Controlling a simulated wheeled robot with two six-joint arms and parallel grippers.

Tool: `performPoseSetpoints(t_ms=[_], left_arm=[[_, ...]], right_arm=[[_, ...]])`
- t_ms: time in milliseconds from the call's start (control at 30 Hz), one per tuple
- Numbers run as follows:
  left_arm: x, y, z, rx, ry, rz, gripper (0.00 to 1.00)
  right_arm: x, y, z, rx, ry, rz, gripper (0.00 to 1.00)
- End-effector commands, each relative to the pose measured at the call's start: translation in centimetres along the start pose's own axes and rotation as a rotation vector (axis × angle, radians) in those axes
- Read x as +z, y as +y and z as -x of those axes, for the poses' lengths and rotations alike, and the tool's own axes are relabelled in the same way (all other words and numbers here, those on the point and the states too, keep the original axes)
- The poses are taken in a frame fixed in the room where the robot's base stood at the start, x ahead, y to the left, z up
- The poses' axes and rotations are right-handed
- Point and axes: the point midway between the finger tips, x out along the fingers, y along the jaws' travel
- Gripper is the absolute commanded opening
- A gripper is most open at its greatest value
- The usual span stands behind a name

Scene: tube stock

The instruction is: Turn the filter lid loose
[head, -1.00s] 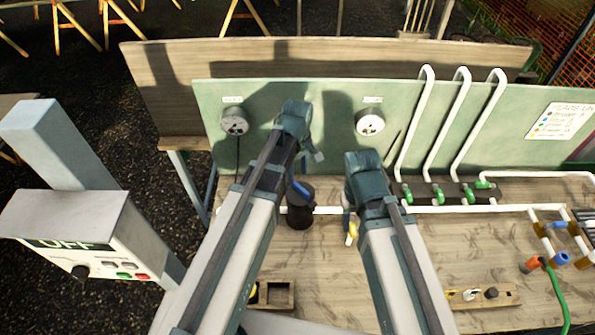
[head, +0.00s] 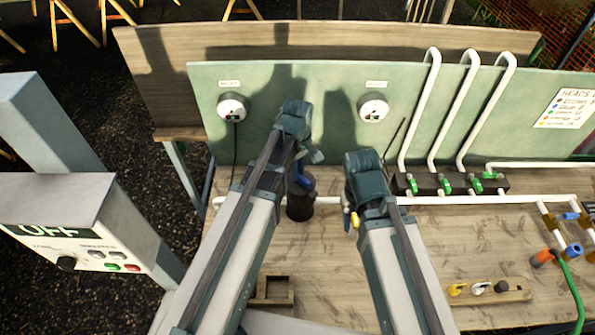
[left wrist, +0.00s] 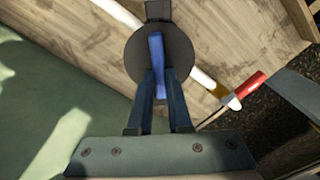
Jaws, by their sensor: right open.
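The filter is a dark upright cylinder (head: 300,207) on the bench, with a round dark lid that carries a blue bar (head: 301,181). In the left wrist view the round lid (left wrist: 181,45) and its blue bar (left wrist: 156,50) lie straight ahead. My left gripper (left wrist: 160,75) is over the lid with one finger on each side of the bar, and both seem to touch it. It also shows above the filter in the head view (head: 306,160). My right gripper (head: 350,205) is open to the right of the filter; its fingertips are mostly hidden.
A white pipe (head: 460,200) runs along the bench, with green-handled valves (head: 443,188) at the back right. A red-handled part (left wrist: 250,84) lies near the pipe. A control box (head: 85,225) reading OFF stands left.

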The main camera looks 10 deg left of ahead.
Motion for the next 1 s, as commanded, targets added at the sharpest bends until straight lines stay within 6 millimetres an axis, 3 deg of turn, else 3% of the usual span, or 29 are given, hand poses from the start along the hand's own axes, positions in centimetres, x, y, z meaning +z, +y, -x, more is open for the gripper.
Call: performPoseSetpoints(t_ms=[67,367,733,1000], left_arm=[[0.00,0.01,0.00,0.000,0.000,0.000,0.00],[0.00,0.00,-0.01,0.000,0.000,0.006,0.00],[0.10,-0.48,-0.01,0.000,0.000,0.376,0.00],[0.10,-0.51,-0.01,0.000,0.000,0.422,0.00]], right_arm=[[0.00,0.00,0.00,0.000,0.000,0.000,0.50],[0.00,0.00,-0.01,0.000,0.000,0.000,0.50],[0.00,0.00,-0.01,0.000,0.000,0.000,0.50],[0.00,0.00,-0.01,0.000,0.000,0.000,0.50]])
